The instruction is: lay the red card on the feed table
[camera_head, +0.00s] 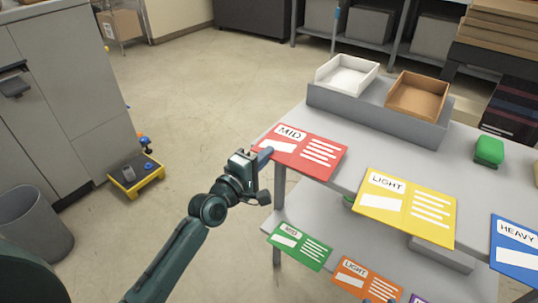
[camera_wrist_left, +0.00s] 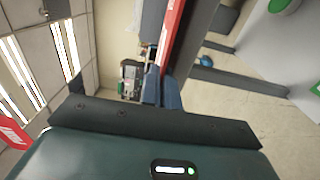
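The red card (camera_head: 302,152), marked MID with white panels, is at the left corner of the grey rack's upper shelf, its left part reaching past the edge. My left gripper (camera_head: 264,157) is at the card's left end. In the left wrist view the red card (camera_wrist_left: 173,35) shows nearly edge-on, running down between the blue fingertips (camera_wrist_left: 162,92), which are closed on its edge. I cannot tell whether the card touches the shelf. I cannot make out which surface is the feed table.
A yellow LIGHT card (camera_head: 408,207) and a blue HEAVY card (camera_head: 516,246) share the upper shelf. Smaller green (camera_head: 300,246) and orange (camera_head: 366,281) cards are below. White (camera_head: 346,74) and brown (camera_head: 418,96) trays stand behind.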

